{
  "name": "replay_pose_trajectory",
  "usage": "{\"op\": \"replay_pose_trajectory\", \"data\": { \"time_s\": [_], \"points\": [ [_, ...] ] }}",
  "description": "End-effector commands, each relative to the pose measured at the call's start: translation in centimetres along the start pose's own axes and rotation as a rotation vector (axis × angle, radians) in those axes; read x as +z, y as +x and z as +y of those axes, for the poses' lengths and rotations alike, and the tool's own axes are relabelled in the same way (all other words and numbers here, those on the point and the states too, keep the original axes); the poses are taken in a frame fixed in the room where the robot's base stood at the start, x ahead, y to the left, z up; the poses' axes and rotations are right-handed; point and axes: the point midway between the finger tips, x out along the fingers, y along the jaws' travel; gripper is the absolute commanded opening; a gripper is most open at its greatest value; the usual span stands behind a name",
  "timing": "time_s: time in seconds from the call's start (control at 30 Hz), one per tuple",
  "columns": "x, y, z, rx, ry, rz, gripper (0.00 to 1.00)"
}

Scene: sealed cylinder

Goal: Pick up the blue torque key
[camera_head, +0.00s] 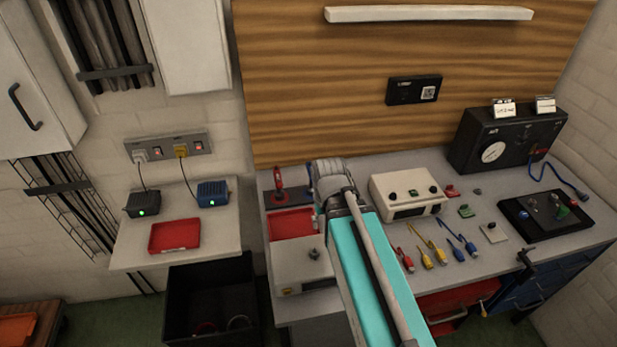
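A slim blue upright thing (309,176) shows just left of my arm's wrist at the back of the bench. It may be the blue torque key, but most of it is hidden by my arm. A similar red key-like tool (278,183) stands upright to its left on a dark base. My turquoise arm reaches from the bottom of the view up over the bench. Its grey wrist joints end near the back wall. My gripper cannot be made out; it is hidden behind the wrist.
A red tray (292,224) and a white box with a black knob (306,262) lie left of my arm. Right of it are a cream device (408,194), several coloured cables (441,254), a black gauge box (508,140) and a black panel (546,214). A side table (130,250) holds chargers.

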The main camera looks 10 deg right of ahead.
Motion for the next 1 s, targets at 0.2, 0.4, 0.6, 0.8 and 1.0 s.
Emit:
{"op": "replay_pose_trajectory", "data": {
  "time_s": [0.2, 0.4, 0.6, 0.8, 1.0],
  "points": [
    [-4.6, -1.8, 1.1, 0.0, 0.059, 0.0, 0.61],
    [-11.0, -4.0, 1.0, -0.001, 0.156, 0.0, 0.61],
    [-17.6, -6.2, 0.8, -0.001, 0.264, 0.0, 0.61],
    [-22.0, -7.6, 0.6, -0.001, 0.342, 0.0, 0.61],
    [-23.6, -8.0, 0.5, -0.001, 0.377, 0.0, 0.61]
  ]
}}
